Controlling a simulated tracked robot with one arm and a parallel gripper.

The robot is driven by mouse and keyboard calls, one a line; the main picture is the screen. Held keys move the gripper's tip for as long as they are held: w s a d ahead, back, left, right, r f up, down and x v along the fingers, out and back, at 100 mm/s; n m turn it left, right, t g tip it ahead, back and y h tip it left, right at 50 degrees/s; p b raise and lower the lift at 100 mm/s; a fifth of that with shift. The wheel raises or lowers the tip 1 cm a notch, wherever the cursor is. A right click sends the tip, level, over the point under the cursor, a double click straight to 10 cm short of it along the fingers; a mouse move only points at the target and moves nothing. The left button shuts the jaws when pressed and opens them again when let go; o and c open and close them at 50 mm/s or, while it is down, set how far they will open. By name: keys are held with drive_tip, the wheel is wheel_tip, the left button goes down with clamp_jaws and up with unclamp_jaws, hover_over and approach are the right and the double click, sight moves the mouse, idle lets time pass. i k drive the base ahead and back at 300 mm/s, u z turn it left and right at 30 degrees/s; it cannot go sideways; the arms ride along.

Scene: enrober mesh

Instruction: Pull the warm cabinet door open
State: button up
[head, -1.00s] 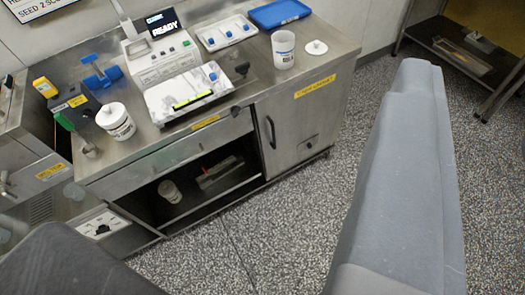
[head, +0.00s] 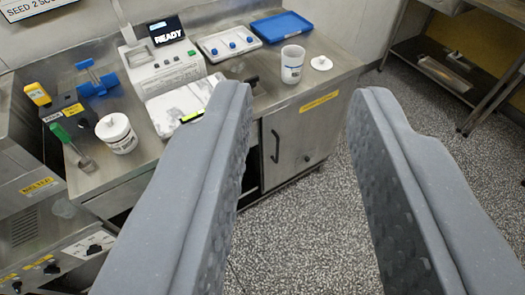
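The warm cabinet door (head: 300,140) is a steel panel at the right end of the bench front, below a yellow label (head: 319,102) too small to read. It looks shut. Its dark vertical bar handle (head: 275,145) is on its left side, and a small round lock or knob shows lower right. My gripper (head: 303,95) is open and empty, with a grey finger on each side of the picture. The door and handle show in the gap between the fingers, farther off. The left finger hides part of the bench front left of the door.
The bench top holds a scale reading READY (head: 165,65), a white tray (head: 230,42), a blue tray (head: 280,25), a clear cup (head: 292,65), a lidded tub (head: 116,134) and a blue stand (head: 99,78). Speckled floor (head: 310,225) before the door is clear.

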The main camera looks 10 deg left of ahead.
sight(315, 120)
drive_tip(key=u, duration=0.1)
drive_tip(key=i, duration=1)
drive_tip(key=z, duration=0.1)
